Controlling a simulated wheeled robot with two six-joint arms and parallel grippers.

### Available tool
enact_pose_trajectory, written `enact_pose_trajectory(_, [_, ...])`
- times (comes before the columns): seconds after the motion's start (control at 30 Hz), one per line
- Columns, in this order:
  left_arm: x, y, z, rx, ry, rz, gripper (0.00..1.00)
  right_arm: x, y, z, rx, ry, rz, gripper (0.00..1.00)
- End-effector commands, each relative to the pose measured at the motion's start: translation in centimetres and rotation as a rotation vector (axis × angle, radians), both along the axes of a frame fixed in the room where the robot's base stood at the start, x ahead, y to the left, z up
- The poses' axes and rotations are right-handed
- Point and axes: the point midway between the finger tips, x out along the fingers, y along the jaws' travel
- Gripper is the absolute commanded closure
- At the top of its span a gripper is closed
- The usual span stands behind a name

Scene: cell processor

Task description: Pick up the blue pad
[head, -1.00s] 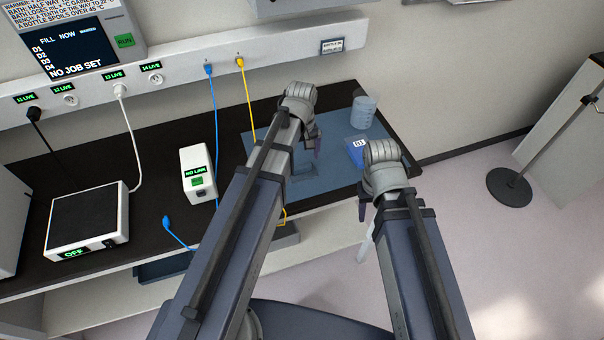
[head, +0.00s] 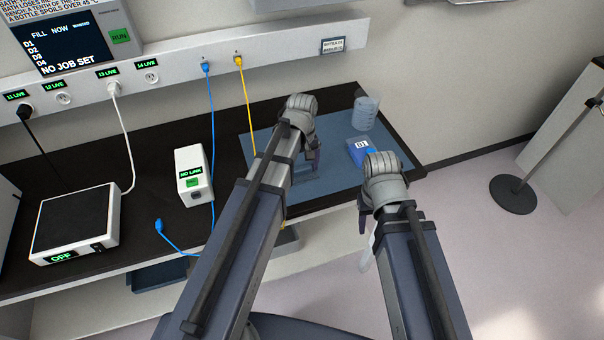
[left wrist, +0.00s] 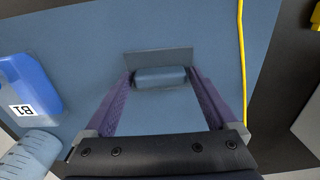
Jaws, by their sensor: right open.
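A small rounded blue pad (left wrist: 160,77) lies on the blue mat (left wrist: 85,65) in the left wrist view, in front of a flat blue-grey plate (left wrist: 158,60). My left gripper (left wrist: 160,80) has its two purple fingers on either side of the pad, their tips close to its ends. I cannot tell whether they touch it. In the head view my left gripper (head: 308,160) is low over the mat, and the arm hides part of this spot. My right gripper (head: 364,215) is open, apart from the bench, in front of its right edge; its fingers are mostly hidden.
A yellow cable (head: 246,95) runs down to the mat's left. A white NO LINK box (head: 194,174) and a white device marked OFF (head: 78,225) stand further left.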

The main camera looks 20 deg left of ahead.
Motion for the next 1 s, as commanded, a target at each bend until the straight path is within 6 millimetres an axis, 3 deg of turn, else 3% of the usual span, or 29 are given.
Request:
enact_pose_trajectory(0.07, [0.0,0.0,0.0,0.0,0.0,0.0,0.19,0.0,0.0,0.0,0.0,0.0,0.0,0.5])
enact_pose_trajectory(0.63, [-0.01,-0.01,-0.01,0.0,0.0,0.0,0.83,0.0,0.0,-0.01,0.0,0.0,0.0,0.5])
enact_pose_trajectory(1.0, [0.0,0.0,0.88,0.0,0.0,0.0,0.85,0.0,0.0,0.88,0.0,0.0,0.0,0.5])
